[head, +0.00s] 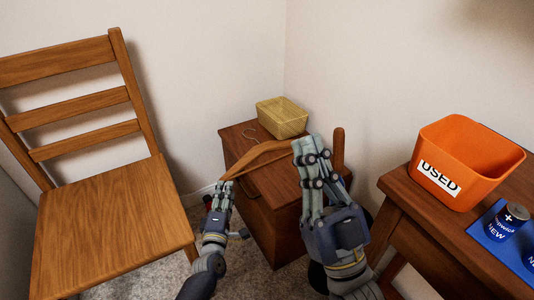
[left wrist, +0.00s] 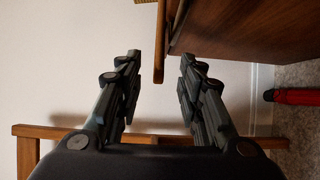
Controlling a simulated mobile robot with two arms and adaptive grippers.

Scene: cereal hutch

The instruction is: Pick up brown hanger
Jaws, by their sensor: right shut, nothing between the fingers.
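My left gripper (head: 222,184) is at that left end. In the left wrist view my left gripper (left wrist: 160,62) has its fingers apart, with the hanger's end (left wrist: 161,35) showing in the gap, touching neither finger. My right gripper (head: 304,141) is shut and empty, in front of the cabinet's right side.
A brown upright piece (head: 338,147) shows beside my right gripper. A wooden chair (head: 110,230) is at left. A table at right holds an orange USED bin (head: 470,150) and batteries on a blue mat (head: 490,238).

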